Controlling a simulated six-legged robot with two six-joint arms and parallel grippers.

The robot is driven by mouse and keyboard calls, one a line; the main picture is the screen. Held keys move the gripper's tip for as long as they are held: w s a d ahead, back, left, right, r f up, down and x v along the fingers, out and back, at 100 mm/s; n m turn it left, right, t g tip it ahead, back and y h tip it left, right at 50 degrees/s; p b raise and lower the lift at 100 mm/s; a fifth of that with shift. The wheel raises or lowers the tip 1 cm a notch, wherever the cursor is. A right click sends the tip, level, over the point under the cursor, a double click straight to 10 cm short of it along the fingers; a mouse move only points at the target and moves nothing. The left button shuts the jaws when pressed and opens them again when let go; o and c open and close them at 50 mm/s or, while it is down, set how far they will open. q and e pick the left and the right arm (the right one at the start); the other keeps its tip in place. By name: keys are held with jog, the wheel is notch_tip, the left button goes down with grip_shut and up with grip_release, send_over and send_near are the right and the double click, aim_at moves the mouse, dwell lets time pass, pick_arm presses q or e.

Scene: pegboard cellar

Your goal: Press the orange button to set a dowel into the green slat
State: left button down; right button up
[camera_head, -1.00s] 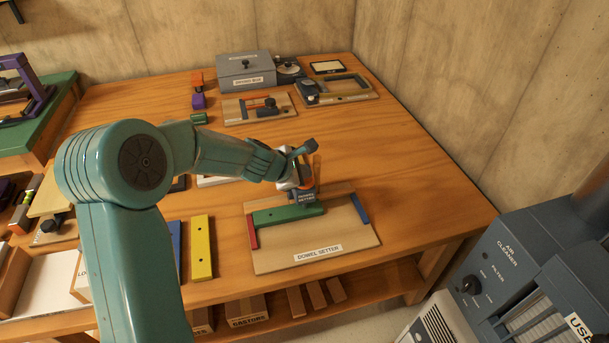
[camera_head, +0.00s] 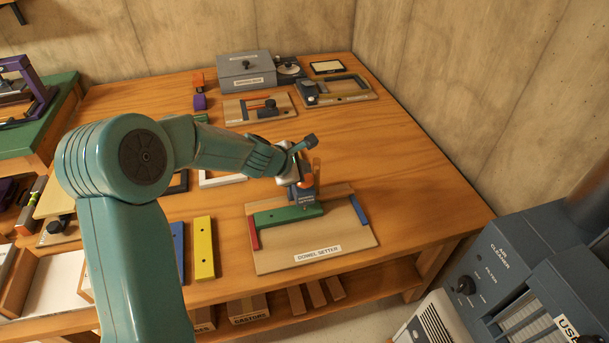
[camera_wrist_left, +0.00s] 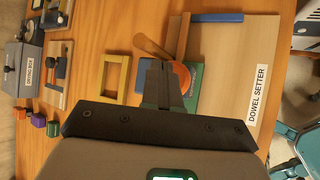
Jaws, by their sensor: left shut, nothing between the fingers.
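The dowel setter (camera_head: 350,235) is a wooden board near the table's front right, with a dark head (camera_head: 307,197) standing over the green slat (camera_head: 285,215). The green slat lies along the board and partly shows in the wrist view (camera_wrist_left: 196,82). The orange button (camera_head: 307,181) sits on top of the head; in the wrist view it is a round orange disc (camera_wrist_left: 181,77), partly hidden by my fingers. My left gripper (camera_head: 299,183) is shut and empty, its tips at the button; whether they touch it I cannot tell. My right gripper is not in view.
A red block (camera_head: 253,232) and a blue block (camera_head: 360,209) border the slat's place. A yellow slat (camera_head: 203,248) and a blue slat (camera_head: 178,250) lie left of the board. A grey box (camera_head: 245,70) stands at the back. The table right of the board is clear.

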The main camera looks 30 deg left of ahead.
pick_arm(q)
jog(key=shift+r, duration=0.1)
notch_tip(320, 180, up, 5)
jog(key=p, duration=0.5)
dwell(0.8)
